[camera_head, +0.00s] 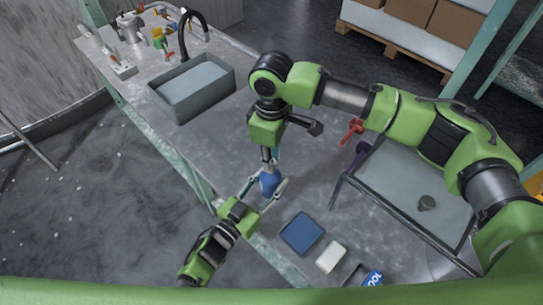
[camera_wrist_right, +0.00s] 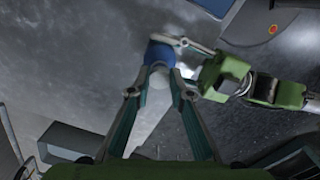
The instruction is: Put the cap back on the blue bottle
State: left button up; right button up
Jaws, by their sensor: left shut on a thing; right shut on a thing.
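The blue bottle (camera_head: 269,185) is upright near the front edge of the metal table. My left gripper (camera_head: 268,190) comes in from the lower left and is shut around the bottle's body. It also shows in the right wrist view, with the blue bottle (camera_wrist_right: 159,52) between its fingers. My right gripper (camera_head: 270,161) points down directly over the bottle. In the right wrist view its fingertips (camera_wrist_right: 157,73) are shut on a small pale piece that looks like the cap (camera_wrist_right: 156,69), in line with the bottle top. I cannot tell whether cap and bottle touch; the fingers hide the neck.
A blue square pad (camera_head: 302,233), a white block (camera_head: 331,257) and a blue labelled box (camera_head: 373,279) lie at the front. A dark-framed glass-topped stand (camera_head: 400,185) is on the right. A sink (camera_head: 193,88) is at the back left. The table between sink and bottle is clear.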

jog(key=shift+f, duration=0.6)
